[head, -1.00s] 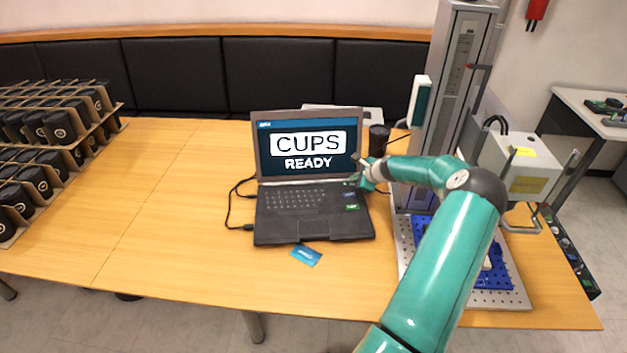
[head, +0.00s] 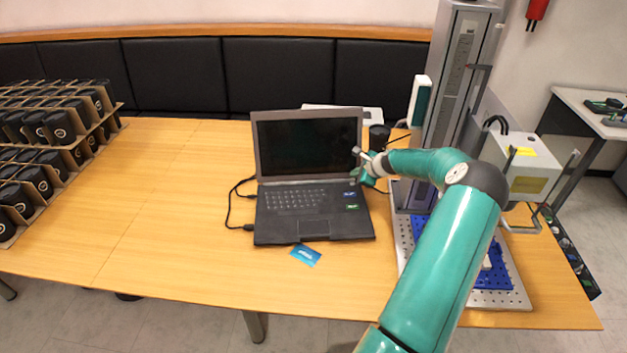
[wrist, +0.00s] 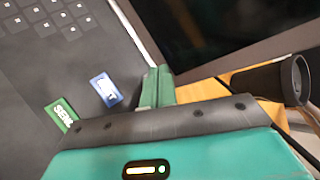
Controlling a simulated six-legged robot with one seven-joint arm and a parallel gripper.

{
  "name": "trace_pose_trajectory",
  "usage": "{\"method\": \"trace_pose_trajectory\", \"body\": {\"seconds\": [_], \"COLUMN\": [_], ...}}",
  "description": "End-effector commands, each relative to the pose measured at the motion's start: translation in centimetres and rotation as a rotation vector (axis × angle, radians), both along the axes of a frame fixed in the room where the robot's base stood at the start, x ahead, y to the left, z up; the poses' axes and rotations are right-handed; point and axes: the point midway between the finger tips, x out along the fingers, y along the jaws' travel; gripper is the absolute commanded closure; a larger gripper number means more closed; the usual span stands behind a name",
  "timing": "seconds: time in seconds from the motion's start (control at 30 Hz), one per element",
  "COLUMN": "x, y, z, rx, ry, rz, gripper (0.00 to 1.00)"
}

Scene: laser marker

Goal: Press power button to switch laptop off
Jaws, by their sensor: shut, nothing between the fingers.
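The black laptop (head: 312,222) stands open on the wooden table, and its screen (head: 308,146) is dark. In the wrist view its keyboard deck (wrist: 60,60) shows at the left, with a green sticker and a blue sticker, and its dark screen (wrist: 205,30) at the top. My gripper (head: 358,163) is at the right side of the laptop, near the screen's lower right corner. Its fingers (wrist: 157,85) are shut and empty. The power button is not visible; the fingers may hide it. I cannot tell whether the fingertips touch the laptop.
A dark cup (head: 379,138) stands behind my gripper, and it also shows in the wrist view (wrist: 270,82). The laser marker's column (head: 455,90) and perforated base (head: 410,250) stand at the right. A blue card (head: 306,255) lies before the laptop. Cup racks (head: 60,135) fill the far left; the table between is clear.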

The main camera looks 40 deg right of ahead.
Motion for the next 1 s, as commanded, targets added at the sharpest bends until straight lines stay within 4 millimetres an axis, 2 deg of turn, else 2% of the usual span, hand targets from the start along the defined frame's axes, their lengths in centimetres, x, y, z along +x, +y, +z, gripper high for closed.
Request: {"method": "trace_pose_trajectory", "body": {"seconds": [0.43,0.8,0.9,1.0], "x": [0.0,0.0,0.5,1.4], "y": [0.0,0.0,0.7,2.5], "z": [4.1,4.6,5.0,6.0], "rx": [-0.002,-0.001,-0.012,-0.050], "ry": [0.000,0.000,0.008,0.033], "rz": [0.001,0.001,0.021,0.083], "gripper": [1.00,1.00,1.00,1.00]}}
